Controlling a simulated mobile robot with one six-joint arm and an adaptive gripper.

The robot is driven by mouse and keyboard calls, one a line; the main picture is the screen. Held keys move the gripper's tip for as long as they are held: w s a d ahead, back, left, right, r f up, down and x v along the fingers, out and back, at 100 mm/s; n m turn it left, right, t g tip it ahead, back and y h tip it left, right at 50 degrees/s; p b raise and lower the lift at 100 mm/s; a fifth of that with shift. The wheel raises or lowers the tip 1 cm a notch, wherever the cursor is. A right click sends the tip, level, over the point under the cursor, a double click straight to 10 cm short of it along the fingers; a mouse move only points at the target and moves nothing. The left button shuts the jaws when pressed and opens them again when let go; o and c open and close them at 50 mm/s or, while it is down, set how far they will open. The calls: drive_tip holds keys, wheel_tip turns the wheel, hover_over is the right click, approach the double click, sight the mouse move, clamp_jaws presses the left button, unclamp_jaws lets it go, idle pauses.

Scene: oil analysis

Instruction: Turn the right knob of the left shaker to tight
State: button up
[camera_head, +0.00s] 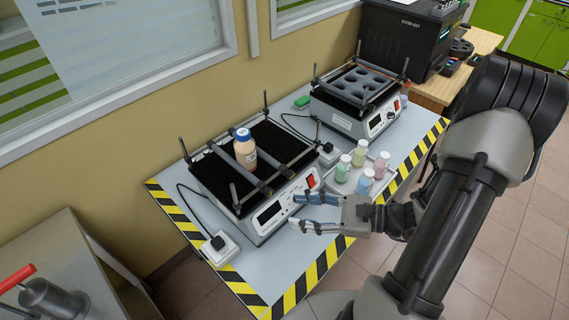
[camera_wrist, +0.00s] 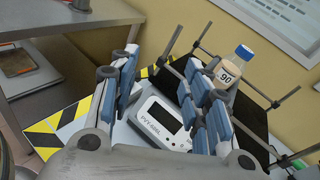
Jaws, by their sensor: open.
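The left shaker (camera_head: 276,217) is a white box with a black platform, a dark display and a red switch on its front panel. Its display panel also shows in the wrist view (camera_wrist: 157,117), between and behind my fingers. A bottle with a blue cap (camera_head: 245,155) stands between two grey bars on the platform; its label reads 90 in the wrist view (camera_wrist: 228,72). My gripper (camera_head: 296,210) is open and empty, in front of the shaker's front panel. I cannot make out the right knob clearly; my fingers cover part of the shaker in the wrist view.
A second shaker (camera_head: 382,121) with a round-holed rack stands farther back. A white tray (camera_head: 344,187) with several small capped bottles is close to the right of my gripper. A power socket block (camera_head: 219,248) lies at the table's left. Yellow-black tape marks the table edge.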

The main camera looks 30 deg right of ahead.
drive_tip(key=s+d+f+m+t+h, duration=0.1)
drive_tip(key=d+f+m+t+h, duration=0.6)
drive_tip(key=d+f+m, duration=0.3)
drive_tip(key=m+b, duration=0.1)
drive_tip(key=b, duration=0.3)
approach(292, 176)
drive_tip(key=shift+h, duration=0.4)
drive_tip(key=x, duration=0.8)
drive_tip(key=shift+w+a+f, duration=0.1)
drive_tip(key=shift+w+a, duration=0.15)
drive_tip(key=shift+w, duration=0.05)
drive_tip(key=shift+c, duration=0.3)
clamp_jaws()
